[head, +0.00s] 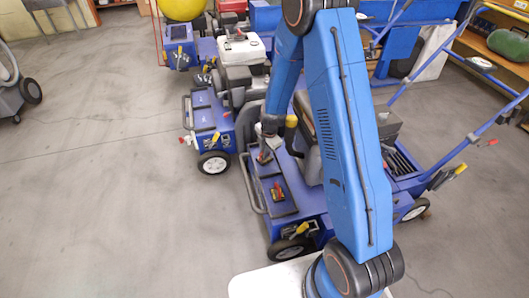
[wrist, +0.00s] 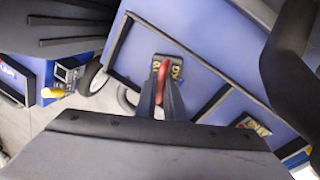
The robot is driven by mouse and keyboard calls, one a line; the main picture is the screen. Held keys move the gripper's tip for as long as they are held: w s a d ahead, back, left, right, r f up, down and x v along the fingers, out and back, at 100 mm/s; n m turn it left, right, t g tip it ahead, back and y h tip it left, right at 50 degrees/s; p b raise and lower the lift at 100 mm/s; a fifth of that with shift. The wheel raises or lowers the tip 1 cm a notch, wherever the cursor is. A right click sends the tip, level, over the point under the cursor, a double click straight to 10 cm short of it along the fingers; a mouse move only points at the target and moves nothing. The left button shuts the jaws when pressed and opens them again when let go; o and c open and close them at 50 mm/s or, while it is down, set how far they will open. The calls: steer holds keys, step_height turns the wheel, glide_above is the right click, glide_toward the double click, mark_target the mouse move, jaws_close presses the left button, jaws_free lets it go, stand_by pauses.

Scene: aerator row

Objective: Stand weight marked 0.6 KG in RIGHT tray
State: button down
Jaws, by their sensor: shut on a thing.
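My gripper (head: 265,147) points down over the front of the nearest blue machine (head: 310,208). It is shut on the red handle of a small dark weight (wrist: 176,68) with yellow lettering, too small to read surely. The weight is at the black-framed far tray (head: 252,165); I cannot tell whether it touches the tray floor. That tray's black rim (wrist: 122,45) frames the weight in the wrist view. A second weight (head: 278,193) with a red handle stands in the nearer tray on the same machine. Its marking is unreadable.
A grey bar (head: 247,185) runs along the machine's front. A second blue machine (head: 205,112) with a white-topped engine (head: 241,50) stands beyond. Open grey floor (head: 90,190) lies to the left.

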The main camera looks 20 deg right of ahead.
steer(key=c, duration=1.8)
jaws_free()
steer(key=shift+c, duration=0.2)
steer(key=s+d+r+m, duration=0.1)
steer(key=s+r+m, duration=0.25)
steer(key=r, duration=0.85)
steer(key=s+d+r+m, duration=0.15)
steer(key=s+r, duration=0.35)
steer(key=r, duration=0.6)
steer(key=s+d+r+m+t, duration=0.1)
steer(key=s+r+m, duration=0.4)
steer(key=s, duration=0.5)
steer(key=s+d+r+m+t, duration=0.1)
steer(key=s+d+r+m, duration=0.1)
steer(key=s+r+m, duration=0.4)
steer(key=s+d+r+m, duration=0.1)
steer(key=s+r+m, duration=0.5)
steer(key=s, duration=0.8)
steer(key=shift+s+d+m+t+h, duration=0.2)
steer(key=shift+s+m+t+h, duration=0.1)
steer(key=shift+t+h, duration=0.1)
